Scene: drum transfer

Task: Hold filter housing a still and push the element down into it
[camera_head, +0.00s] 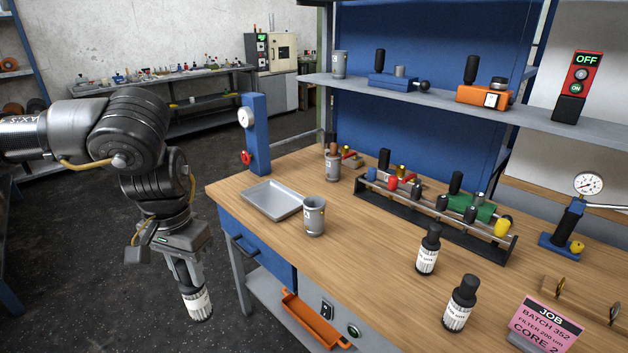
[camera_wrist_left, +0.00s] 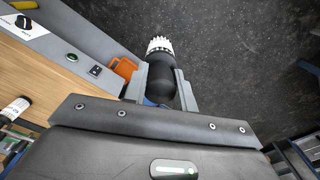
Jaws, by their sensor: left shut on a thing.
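My left gripper (camera_head: 188,278) hangs past the bench's left end, over the dark floor. It is shut on a filter element (camera_head: 198,304), black on top with a white pleated, labelled lower end, pointing downward. In the left wrist view the element (camera_wrist_left: 160,72) sits between the fingers (camera_wrist_left: 163,90). A grey metal cup-like housing (camera_head: 314,217) stands upright on the bench, apart from the gripper. A similar housing (camera_head: 333,170) stands farther back with something brown at its top. I cannot tell which is housing a. My right gripper is out of view.
Two more elements (camera_head: 428,252) (camera_head: 460,305) stand on the bench (camera_head: 380,245). An empty grey tray (camera_head: 271,200) lies near the left edge beside a blue gauge post (camera_head: 257,135). A rack (camera_head: 440,215) holds coloured parts. A pink job card (camera_head: 543,328) stands at front right.

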